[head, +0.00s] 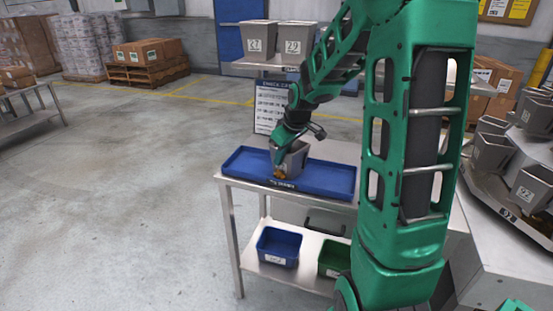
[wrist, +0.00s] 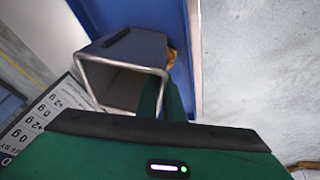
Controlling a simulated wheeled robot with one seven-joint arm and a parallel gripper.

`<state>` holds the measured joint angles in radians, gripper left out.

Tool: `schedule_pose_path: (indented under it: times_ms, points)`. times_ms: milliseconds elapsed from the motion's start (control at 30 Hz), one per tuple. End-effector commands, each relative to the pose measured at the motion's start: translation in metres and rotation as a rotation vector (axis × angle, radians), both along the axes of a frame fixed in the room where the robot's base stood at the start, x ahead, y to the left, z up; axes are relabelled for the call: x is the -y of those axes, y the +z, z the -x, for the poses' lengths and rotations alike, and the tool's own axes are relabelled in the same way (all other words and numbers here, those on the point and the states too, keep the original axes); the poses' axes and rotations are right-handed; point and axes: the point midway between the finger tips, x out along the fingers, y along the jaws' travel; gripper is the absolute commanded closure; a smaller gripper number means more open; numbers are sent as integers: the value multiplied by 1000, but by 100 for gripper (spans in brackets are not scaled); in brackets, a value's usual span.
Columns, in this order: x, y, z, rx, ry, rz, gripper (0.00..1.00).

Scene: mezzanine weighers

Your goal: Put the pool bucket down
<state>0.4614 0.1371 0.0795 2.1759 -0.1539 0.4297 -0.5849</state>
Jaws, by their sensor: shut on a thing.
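The grey pool bucket (head: 296,160) is in my gripper (head: 284,150), over the blue tray (head: 328,182) on the steel table. In the wrist view the bucket (wrist: 122,52) shows its open mouth, and the green fingers of my gripper (wrist: 163,100) are at its rim on the right side. I cannot tell whether the bucket's base touches the tray. A small orange-brown thing (head: 280,173) is at the bucket's front, and it also shows beside the bucket in the wrist view (wrist: 173,57).
A printed check card (head: 269,108) stands behind the tray. The lower shelf holds a blue bin (head: 279,247) and a green bin (head: 333,259). Numbered grey buckets stand on a rear shelf (head: 262,66) and at the right (head: 492,152).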

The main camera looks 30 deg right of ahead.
Motion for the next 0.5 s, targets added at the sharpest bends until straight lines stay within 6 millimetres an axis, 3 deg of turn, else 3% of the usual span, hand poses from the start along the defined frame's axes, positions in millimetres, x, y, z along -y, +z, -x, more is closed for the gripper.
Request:
schedule_pose_path:
  times_ms: [333,400,500]
  points:
    - [0,-2,0,1,0,1,100]
    - [0,-2,0,-1,0,0,79]
    - [0,-2,0,-1,0,0,75]
